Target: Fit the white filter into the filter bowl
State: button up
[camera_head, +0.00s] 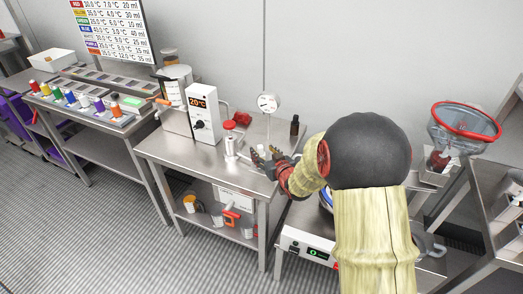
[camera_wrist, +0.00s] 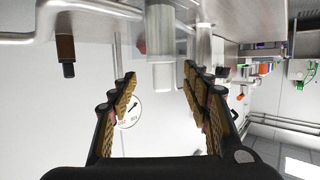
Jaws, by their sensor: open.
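My gripper (camera_head: 266,158) is open above the right end of the steel bench in the head view. In the wrist view its padded fingers (camera_wrist: 160,74) are spread apart. A pale cylinder (camera_wrist: 160,28) shows beyond and between the fingertips, with a narrower part below it in the picture. A second grey cylinder (camera_wrist: 203,45) is just to its right. I cannot tell which of these is the white filter or the filter bowl. No contact with the fingers is clear. In the head view a metal cylinder (camera_head: 230,146) stands left of my gripper.
A round gauge (camera_head: 267,103) on a post stands behind my gripper, also visible behind the fingers in the wrist view (camera_wrist: 130,110). A white temperature unit (camera_head: 202,115) is at left. The bench front (camera_head: 190,155) is clear.

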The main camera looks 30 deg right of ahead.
jog(key=d+v, duration=0.1)
jog(key=v, duration=0.8)
jog(key=shift+s+a+r, duration=0.15)
jog(key=shift+a+r, duration=0.1)
jog(key=shift+a, duration=0.2)
